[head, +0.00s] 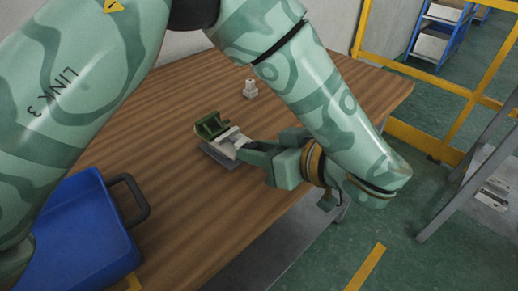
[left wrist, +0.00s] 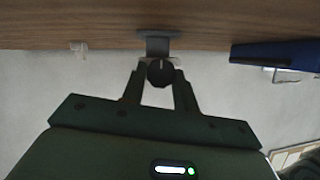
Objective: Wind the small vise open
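The small vise (head: 210,126) sits on the wooden table, with a dark green jaw part, pale metal parts and a grey base. My left gripper (head: 243,148) reaches its near right end in the head view. In the left wrist view the vise's dark round knob (left wrist: 160,73) lies between the two fingertips of my left gripper (left wrist: 161,80). I see no clear gap beside the knob, and the fingers appear closed on it. The vise's grey base (left wrist: 158,45) shows behind the knob. In the head view the gripper hides the knob. My right gripper is not visible.
A blue bin (head: 75,240) with a dark handle stands at the table's left front; it also shows in the left wrist view (left wrist: 275,52). A small pale stepped block (head: 250,89) stands behind the vise. Yellow railing (head: 430,76) and a grey stand (head: 490,165) are beyond the table.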

